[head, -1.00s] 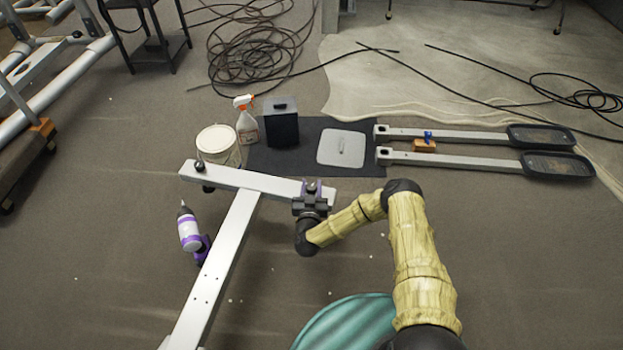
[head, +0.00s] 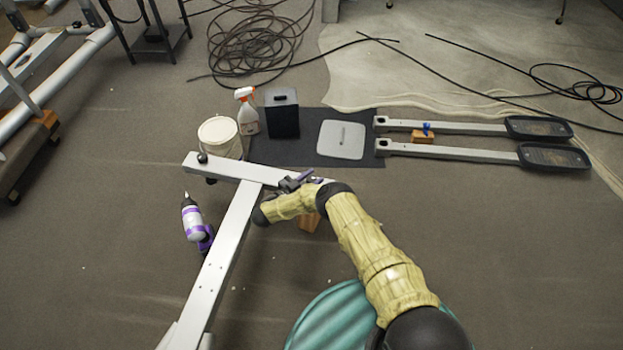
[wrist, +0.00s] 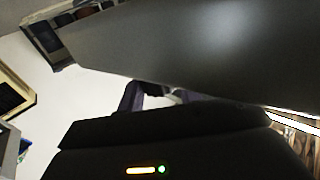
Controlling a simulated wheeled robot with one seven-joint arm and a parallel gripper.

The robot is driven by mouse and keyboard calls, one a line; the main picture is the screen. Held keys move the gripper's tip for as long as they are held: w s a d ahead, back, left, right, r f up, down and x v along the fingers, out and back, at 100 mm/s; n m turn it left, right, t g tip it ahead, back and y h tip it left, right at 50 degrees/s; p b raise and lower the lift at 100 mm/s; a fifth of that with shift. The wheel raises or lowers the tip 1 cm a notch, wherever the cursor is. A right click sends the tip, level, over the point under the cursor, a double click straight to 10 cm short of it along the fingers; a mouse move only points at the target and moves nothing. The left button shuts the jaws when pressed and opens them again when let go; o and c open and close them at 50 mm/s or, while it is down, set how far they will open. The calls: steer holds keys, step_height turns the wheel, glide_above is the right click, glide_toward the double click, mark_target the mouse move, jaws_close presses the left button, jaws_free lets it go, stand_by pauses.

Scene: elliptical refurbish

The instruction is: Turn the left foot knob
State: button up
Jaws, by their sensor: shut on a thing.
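The pale grey foot crossbar (head: 232,171) lies across the end of a long beam (head: 226,245). A black foot knob (head: 202,158) shows at the crossbar's left end, with nothing touching it. My gripper (head: 312,178) is at the crossbar's right end, its purple fingers shut on the foot knob there. That knob is mostly hidden by my wrist and fingers. In the wrist view the crossbar (wrist: 200,45) fills the top as a large grey surface. Below it, the purple fingers (wrist: 155,93) close around a small dark part, only partly visible.
A wooden block (head: 310,223) stands below the crossbar's right end. A purple-white drill (head: 194,222) lies left of the beam. A white bucket (head: 220,137), spray bottle (head: 247,113) and dark mat (head: 290,152) are behind. Two pedal arms (head: 455,152) lie right.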

mark_target(312, 178)
steer(key=shift+d+g, duration=0.1)
steer(key=shift+g, duration=0.2)
steer(key=o, duration=0.9)
steer(key=shift+o, duration=0.2)
step_height(312, 178, up, 10)
steer(key=p, duration=0.7)
